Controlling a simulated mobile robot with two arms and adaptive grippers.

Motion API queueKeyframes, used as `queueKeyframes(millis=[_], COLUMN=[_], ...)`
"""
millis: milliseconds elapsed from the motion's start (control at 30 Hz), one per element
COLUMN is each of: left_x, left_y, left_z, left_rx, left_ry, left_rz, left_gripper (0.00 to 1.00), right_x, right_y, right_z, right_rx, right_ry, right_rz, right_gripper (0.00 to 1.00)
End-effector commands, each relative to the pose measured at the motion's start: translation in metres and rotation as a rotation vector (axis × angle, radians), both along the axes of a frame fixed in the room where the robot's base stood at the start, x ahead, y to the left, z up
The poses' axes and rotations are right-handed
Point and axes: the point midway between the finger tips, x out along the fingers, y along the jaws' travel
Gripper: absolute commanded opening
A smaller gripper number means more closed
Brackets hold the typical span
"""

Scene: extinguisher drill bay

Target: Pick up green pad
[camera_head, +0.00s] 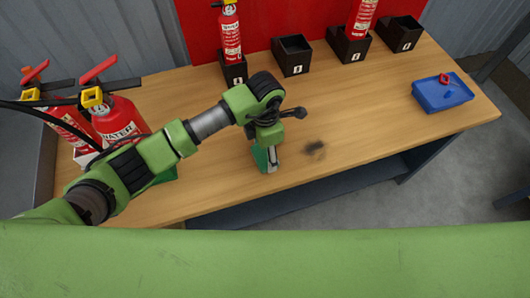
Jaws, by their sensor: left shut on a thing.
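My left gripper (267,143) points down over the front middle of the wooden table and is shut on the green pad (261,160). Only a small part of the pad shows below the gripper. The fingers cover the rest of it, and I cannot tell whether it touches the table. My right gripper is not in view.
Two red extinguishers (119,122) stand at the left, partly behind my left arm, near another green item (163,174). Black numbered boxes (293,56) line the back, some holding extinguishers. A blue tray (441,95) with a red ring-like piece sits right. The table's (350,105) right middle is clear.

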Motion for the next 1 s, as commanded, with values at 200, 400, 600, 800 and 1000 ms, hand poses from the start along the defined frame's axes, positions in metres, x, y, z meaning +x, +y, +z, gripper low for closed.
queueKeyframes(millis=[200,400,600,800,1000], left_x=[0.002,-0.012,-0.043,-0.08,-0.105], left_y=[0.0,0.009,0.03,0.054,0.07], left_z=[0.012,0.048,0.092,0.108,0.124], left_rx=[0.0,-0.001,0.0,0.001,0.001], left_ry=[-0.004,-0.005,-0.009,-0.004,-0.004], left_rz=[-0.001,-0.004,-0.004,-0.002,-0.001], left_gripper=[0.44,0.44,0.44,0.44,0.44], right_x=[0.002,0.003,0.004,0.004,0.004], right_y=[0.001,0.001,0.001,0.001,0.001], right_z=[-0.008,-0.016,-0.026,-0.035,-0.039], right_rx=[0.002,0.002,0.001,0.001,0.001], right_ry=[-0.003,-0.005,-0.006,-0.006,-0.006], right_rz=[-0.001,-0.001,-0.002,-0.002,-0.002], right_gripper=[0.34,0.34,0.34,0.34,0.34])
